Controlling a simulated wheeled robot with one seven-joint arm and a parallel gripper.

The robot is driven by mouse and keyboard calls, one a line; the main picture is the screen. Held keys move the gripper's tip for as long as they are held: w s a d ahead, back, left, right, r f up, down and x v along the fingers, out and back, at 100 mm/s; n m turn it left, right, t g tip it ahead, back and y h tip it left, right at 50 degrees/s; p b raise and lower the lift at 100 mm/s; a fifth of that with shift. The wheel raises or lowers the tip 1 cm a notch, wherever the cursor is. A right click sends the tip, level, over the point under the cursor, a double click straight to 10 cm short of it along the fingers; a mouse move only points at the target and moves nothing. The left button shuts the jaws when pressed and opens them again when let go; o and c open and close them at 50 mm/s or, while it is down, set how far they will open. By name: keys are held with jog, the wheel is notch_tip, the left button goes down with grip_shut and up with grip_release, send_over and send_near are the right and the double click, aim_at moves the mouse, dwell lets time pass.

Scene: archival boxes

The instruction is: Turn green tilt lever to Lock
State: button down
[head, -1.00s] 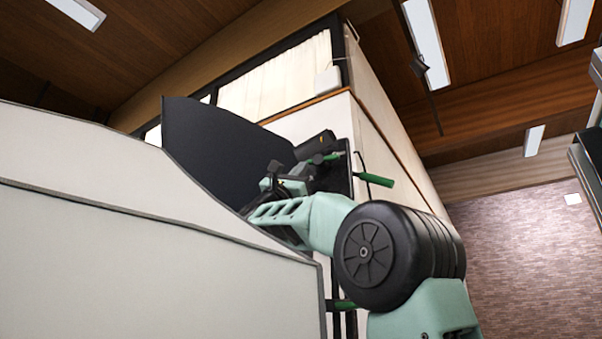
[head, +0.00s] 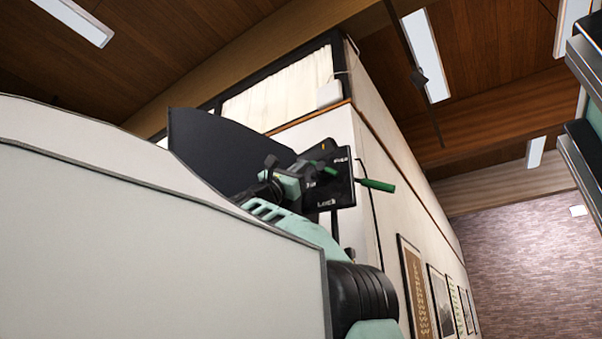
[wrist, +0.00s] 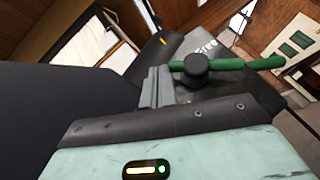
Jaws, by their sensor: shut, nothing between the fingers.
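The green tilt lever (head: 377,185) sticks out to the right of a small black plate (head: 347,192). The plate reads "Free" at its upper right and "Lock" at its lower edge. The lever's grip lies just below and right of "Free", away from "Lock". In the wrist view the green lever (wrist: 265,64) runs across the upper right from a round black knob, with "Free" above it. My gripper (wrist: 157,84) is shut and empty, close to the left of the knob; whether it touches is unclear. In the head view my arm partly hides the plate's left side.
A large pale panel (head: 150,230) fills the lower left and hides part of my arm. A dark curved panel (head: 215,150) stands left of the plate. Framed pictures (head: 418,285) hang on the wall behind. Shelving edges the far right.

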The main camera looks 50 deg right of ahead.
jog(key=r+m+g+y+p, duration=0.1)
jog(key=m, duration=0.1)
jog(key=r+m+g+y+p, duration=0.1)
jog(key=m+y+p, duration=0.1)
jog(key=s+r+m+g+y+p, duration=0.1)
jog(key=shift+s+d+r+m+g+y+p, duration=0.1)
jog(key=shift+d+r+m+g+y+p, duration=0.1)
jog(key=shift+m+g+y+p, duration=0.15)
dwell(1.1)
jog(key=b+v, duration=0.4)
jog(key=v, duration=1.3)
jog(key=shift+a+f+b, duration=0.1)
jog(key=shift+f+b, duration=0.15)
jog(key=shift+b, duration=0.05)
